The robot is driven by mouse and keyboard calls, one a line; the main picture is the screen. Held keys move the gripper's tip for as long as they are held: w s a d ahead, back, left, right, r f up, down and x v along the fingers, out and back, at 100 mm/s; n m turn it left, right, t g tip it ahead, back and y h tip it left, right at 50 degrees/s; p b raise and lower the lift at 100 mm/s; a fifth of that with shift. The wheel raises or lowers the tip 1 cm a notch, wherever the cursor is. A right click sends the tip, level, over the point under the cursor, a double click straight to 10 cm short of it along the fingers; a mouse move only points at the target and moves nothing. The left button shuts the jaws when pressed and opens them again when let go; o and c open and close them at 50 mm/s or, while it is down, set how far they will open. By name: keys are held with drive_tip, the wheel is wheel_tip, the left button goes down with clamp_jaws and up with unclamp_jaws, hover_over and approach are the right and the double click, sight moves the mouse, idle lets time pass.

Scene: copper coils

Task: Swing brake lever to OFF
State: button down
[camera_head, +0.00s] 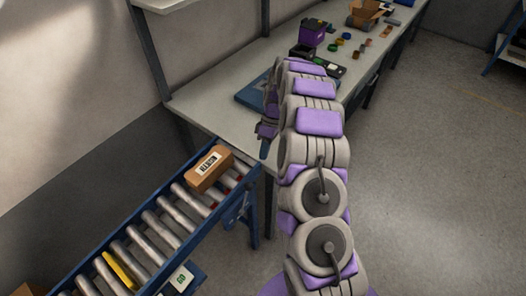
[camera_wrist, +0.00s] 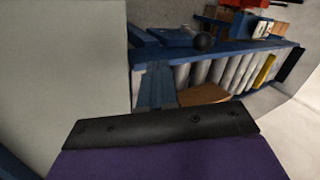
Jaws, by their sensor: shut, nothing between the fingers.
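A dark round knob (camera_wrist: 203,42) shows beside the blue conveyor rail in the wrist view. It looks like the end of the brake lever, but its arm and any ON or OFF marking cannot be made out. In the head view the lever is not clearly seen; a blue part with a green-marked label (camera_head: 181,278) sits beside the conveyor. My gripper (camera_head: 264,145) hangs by the table's front edge, partly behind my arm. Its blue fingers (camera_wrist: 155,88) are together and empty, apart from the knob and pointing toward the conveyor side.
The roller conveyor (camera_head: 163,228) carries a cardboard box (camera_head: 210,168) near the table end and a yellow bar (camera_head: 119,270) lower down. The table (camera_head: 210,103) holds a blue mat, a purple bin (camera_head: 313,33) and several small parts. Open floor (camera_head: 430,170) lies to the right.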

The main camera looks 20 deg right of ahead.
drive_tip(key=x, duration=0.2)
drive_tip(key=b+x, duration=0.1)
drive_tip(key=x, duration=0.4)
drive_tip(key=shift+a+f, duration=0.15)
drive_tip(key=shift+a, duration=0.2)
drive_tip(key=shift+s+a+r+b, duration=0.4)
drive_tip(key=shift+s+a+r, duration=0.1)
drive_tip(key=shift+s+a, duration=0.2)
drive_tip(key=shift+s+a+r, duration=0.15)
drive_tip(key=shift+s+a, duration=0.2)
drive_tip(key=shift+s, duration=0.3)
drive_tip(key=shift+a+r, duration=0.15)
drive_tip(key=shift+a, duration=0.05)
